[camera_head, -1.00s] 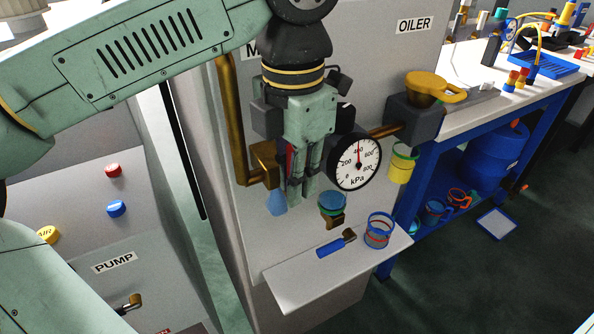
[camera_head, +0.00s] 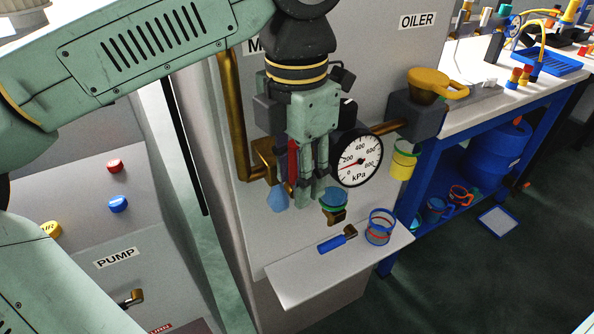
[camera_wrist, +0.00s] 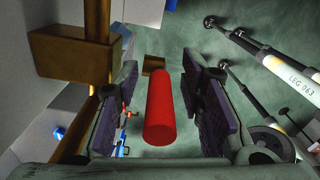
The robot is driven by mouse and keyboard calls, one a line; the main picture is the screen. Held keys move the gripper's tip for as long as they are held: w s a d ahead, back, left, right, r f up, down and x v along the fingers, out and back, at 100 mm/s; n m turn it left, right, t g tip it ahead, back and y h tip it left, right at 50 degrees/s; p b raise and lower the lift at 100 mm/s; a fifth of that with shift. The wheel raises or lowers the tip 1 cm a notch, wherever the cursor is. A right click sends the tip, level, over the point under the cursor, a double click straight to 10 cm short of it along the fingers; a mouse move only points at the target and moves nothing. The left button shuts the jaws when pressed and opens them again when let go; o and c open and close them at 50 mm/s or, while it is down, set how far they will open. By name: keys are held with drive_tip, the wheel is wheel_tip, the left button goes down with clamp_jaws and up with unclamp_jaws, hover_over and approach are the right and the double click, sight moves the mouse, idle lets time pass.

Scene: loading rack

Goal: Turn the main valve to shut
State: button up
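The main valve's red handle (camera_head: 292,160) shows beside my gripper's fingers in the head view, pointing roughly down below the brass valve body (camera_head: 264,155). In the wrist view the red handle (camera_wrist: 160,108) lies between the two finger pads, with a narrow gap on each side. My gripper (camera_head: 310,190) is open around it, fingers pointing down; it also shows in the wrist view (camera_wrist: 162,115). The label behind my arm is mostly hidden; only an "M" shows. The kPa gauge (camera_head: 358,158) is right of the fingers, its needle pointing low and left.
A small shelf (camera_head: 320,275) below holds a blue-handled tool (camera_head: 337,240) and a blue-and-red ringed cup (camera_head: 380,228). A blue drop-shaped piece (camera_head: 277,200) hangs close left of the fingers. The yellow-topped oiler (camera_head: 437,85) stands right. The pump panel (camera_head: 115,258) is left.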

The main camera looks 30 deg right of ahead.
wheel_tip(320, 180, up, 8)
drive_tip(key=shift+f, duration=0.2)
idle(0.7)
